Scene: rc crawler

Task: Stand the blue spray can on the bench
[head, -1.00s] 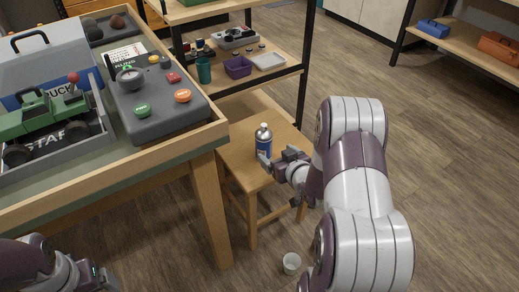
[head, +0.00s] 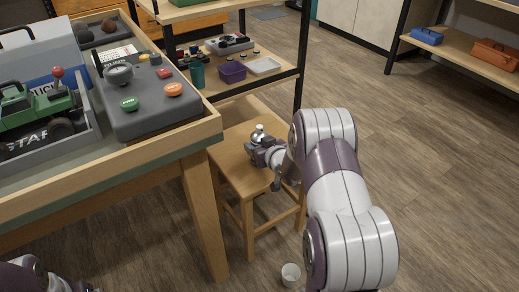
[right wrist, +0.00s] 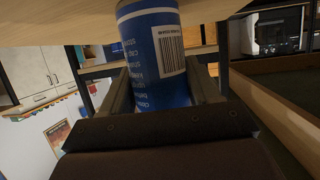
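The blue spray can, with a pale cap, stands upright on the wooden stool (head: 232,160), below the bench level. In the head view only its top (head: 258,131) shows above my right gripper (head: 262,151). In the right wrist view, its blue label and white barcode (right wrist: 158,55) fill the space between my right fingers. They look shut on it, with no clear gap on either side. The bench (head: 205,132) is to the left of the stool. My left arm shows only at the lower left; its fingers are not in view.
A grey control box (head: 150,105) and a truck in a grey tray (head: 95,135) occupy much of the bench. A shelf rack (head: 285,75) with bins stands behind the stool. A white cup (head: 290,274) is on the floor in front.

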